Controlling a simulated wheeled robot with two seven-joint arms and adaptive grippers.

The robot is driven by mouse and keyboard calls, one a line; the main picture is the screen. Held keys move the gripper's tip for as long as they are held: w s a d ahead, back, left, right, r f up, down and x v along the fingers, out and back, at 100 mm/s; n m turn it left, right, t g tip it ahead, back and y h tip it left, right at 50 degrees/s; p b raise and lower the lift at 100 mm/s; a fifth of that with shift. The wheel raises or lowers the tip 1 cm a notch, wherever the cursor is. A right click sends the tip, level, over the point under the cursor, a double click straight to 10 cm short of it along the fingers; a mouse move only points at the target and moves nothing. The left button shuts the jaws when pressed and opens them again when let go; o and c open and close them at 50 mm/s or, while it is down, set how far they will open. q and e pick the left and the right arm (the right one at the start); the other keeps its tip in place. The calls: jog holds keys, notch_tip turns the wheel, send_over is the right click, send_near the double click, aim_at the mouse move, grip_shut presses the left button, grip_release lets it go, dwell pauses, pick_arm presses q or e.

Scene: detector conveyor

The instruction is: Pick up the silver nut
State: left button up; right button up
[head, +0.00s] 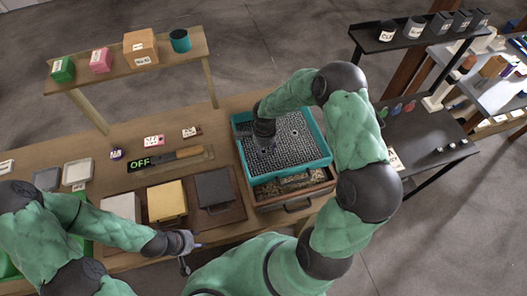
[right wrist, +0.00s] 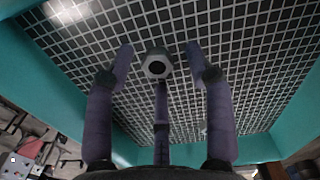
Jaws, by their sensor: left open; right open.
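The silver nut (right wrist: 157,65) is a hexagonal ring with a dark hole. In the right wrist view it lies on the dark mesh of the teal-rimmed tray (head: 293,176). My right gripper (head: 266,147) is over the left part of the mesh in the head view. In the right wrist view its three purple fingers (right wrist: 158,60) are spread open around the nut, with nothing held. I cannot tell the height gap. A small pale ring-like spot (head: 294,131) shows on the mesh in the head view. My left gripper (head: 190,246) is open and empty near the table's front edge.
A drawer-like box (head: 290,187) lies under the tray. Left of it stand a dark block (head: 214,188), a yellow block (head: 167,200) and a white block (head: 121,206). A sign reading OFF (head: 140,162) lies behind them. A raised shelf (head: 115,75) holds coloured boxes. A black table (head: 425,135) stands right.

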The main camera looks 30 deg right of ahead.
grip_shut()
jog(key=shift+r, duration=0.1)
dwell(0.3)
